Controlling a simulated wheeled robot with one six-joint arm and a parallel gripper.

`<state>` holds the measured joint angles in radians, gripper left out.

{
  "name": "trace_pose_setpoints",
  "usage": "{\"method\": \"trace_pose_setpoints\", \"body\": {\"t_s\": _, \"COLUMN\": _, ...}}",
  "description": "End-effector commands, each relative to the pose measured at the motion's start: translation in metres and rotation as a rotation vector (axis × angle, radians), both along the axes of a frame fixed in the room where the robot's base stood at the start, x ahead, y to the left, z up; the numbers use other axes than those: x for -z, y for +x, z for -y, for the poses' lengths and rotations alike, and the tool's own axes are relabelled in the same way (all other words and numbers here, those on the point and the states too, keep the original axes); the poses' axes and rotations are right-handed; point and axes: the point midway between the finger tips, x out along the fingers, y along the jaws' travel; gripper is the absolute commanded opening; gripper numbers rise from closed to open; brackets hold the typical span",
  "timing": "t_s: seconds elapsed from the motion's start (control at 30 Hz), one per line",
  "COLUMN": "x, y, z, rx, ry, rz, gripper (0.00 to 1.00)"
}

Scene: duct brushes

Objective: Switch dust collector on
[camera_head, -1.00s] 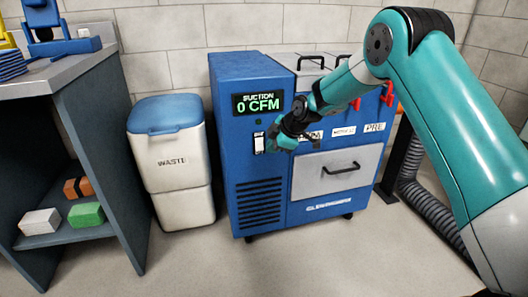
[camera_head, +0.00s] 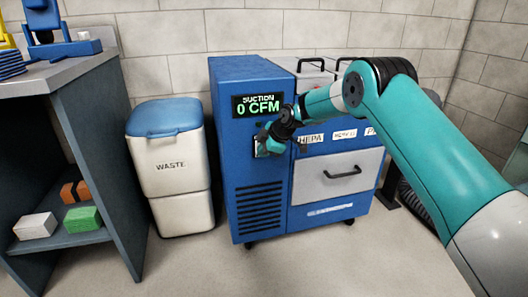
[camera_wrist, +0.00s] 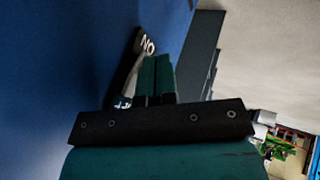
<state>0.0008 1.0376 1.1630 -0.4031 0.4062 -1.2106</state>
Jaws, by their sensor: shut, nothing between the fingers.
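The dust collector (camera_head: 262,180) is a blue cabinet on casters with a display (camera_head: 258,105) reading "SUCTION 0 CFM". Below the display is a light rocker switch (camera_head: 259,149), mostly hidden behind my gripper in the head view. In the head view my gripper (camera_head: 266,144) is at the panel's front.
A white waste bin (camera_head: 168,165) with a blue lid stands left of the collector. A grey workbench (camera_head: 110,160) with blocks on its shelf is at the far left. A drawer (camera_head: 338,175) with a handle is right of the switch. The floor in front is clear.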

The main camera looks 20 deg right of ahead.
Motion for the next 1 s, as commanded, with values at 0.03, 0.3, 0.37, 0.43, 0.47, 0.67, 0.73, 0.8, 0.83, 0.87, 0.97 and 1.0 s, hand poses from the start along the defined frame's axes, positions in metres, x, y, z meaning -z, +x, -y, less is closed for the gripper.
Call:
{"method": "trace_pose_setpoints", "body": {"t_s": 0.03, "x": 0.003, "y": 0.001, "z": 0.000, "rx": 0.000, "ry": 0.000, "rz": 0.015, "gripper": 0.00}}
{"method": "trace_pose_setpoints", "body": {"t_s": 0.3, "x": 0.002, "y": 0.004, "z": 0.000, "rx": 0.000, "ry": 0.000, "rz": 0.051, "gripper": 0.00}}
{"method": "trace_pose_setpoints", "body": {"t_s": 0.37, "x": 0.001, "y": 0.004, "z": 0.000, "rx": 0.000, "ry": 0.000, "rz": 0.051, "gripper": 0.00}}
{"method": "trace_pose_setpoints", "body": {"t_s": 0.43, "x": -0.001, "y": 0.004, "z": 0.000, "rx": 0.000, "ry": 0.000, "rz": 0.051, "gripper": 0.00}}
{"method": "trace_pose_setpoints", "body": {"t_s": 0.47, "x": -0.002, "y": 0.004, "z": 0.000, "rx": -0.001, "ry": 0.000, "rz": 0.052, "gripper": 0.00}}
{"method": "trace_pose_setpoints", "body": {"t_s": 0.67, "x": -0.013, "y": 0.004, "z": 0.000, "rx": 0.000, "ry": 0.000, "rz": 0.053, "gripper": 0.00}}
{"method": "trace_pose_setpoints", "body": {"t_s": 0.73, "x": -0.015, "y": 0.004, "z": 0.000, "rx": 0.000, "ry": 0.000, "rz": 0.053, "gripper": 0.00}}
{"method": "trace_pose_setpoints", "body": {"t_s": 0.8, "x": -0.016, "y": 0.005, "z": 0.000, "rx": 0.000, "ry": 0.000, "rz": 0.053, "gripper": 0.00}}
{"method": "trace_pose_setpoints", "body": {"t_s": 0.83, "x": -0.016, "y": 0.005, "z": 0.000, "rx": 0.000, "ry": 0.000, "rz": 0.053, "gripper": 0.00}}
{"method": "trace_pose_setpoints", "body": {"t_s": 0.87, "x": -0.016, "y": 0.005, "z": 0.000, "rx": 0.000, "ry": 0.000, "rz": 0.053, "gripper": 0.00}}
{"method": "trace_pose_setpoints", "body": {"t_s": 0.97, "x": -0.015, "y": 0.005, "z": 0.000, "rx": 0.000, "ry": 0.000, "rz": 0.053, "gripper": 0.00}}
{"method": "trace_pose_setpoints", "body": {"t_s": 1.0, "x": -0.015, "y": 0.005, "z": 0.000, "rx": 0.000, "ry": 0.000, "rz": 0.053, "gripper": 0.00}}
